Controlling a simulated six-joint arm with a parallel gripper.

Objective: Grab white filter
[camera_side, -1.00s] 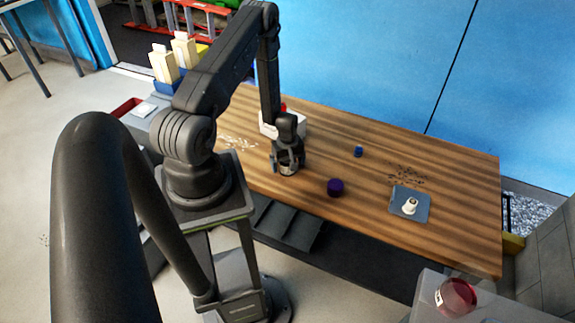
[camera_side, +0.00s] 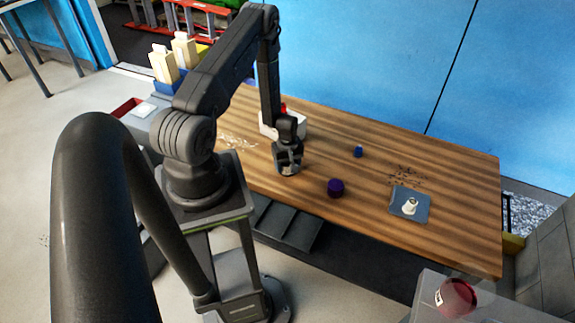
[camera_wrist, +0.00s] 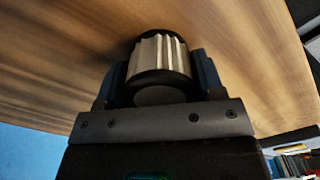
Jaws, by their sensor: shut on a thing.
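The white filter (camera_wrist: 158,60) is a short cylinder with pale pleated sides and black end caps. In the wrist view it sits between the two fingers of my gripper (camera_wrist: 160,75), which is shut on it. The wood tabletop shows behind it. In the side view my gripper (camera_side: 288,168) points down, low over the near left part of the wooden table (camera_side: 455,190). There the filter is mostly hidden by the fingers, and I cannot tell if it touches the table.
A dark purple cylinder (camera_side: 335,187) stands to the right of my gripper. A small blue piece (camera_side: 358,152) is farther back. A white fitting (camera_side: 410,206) stands on a grey-blue mat (camera_side: 421,211) at the right. A white box (camera_side: 299,127) is behind my gripper.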

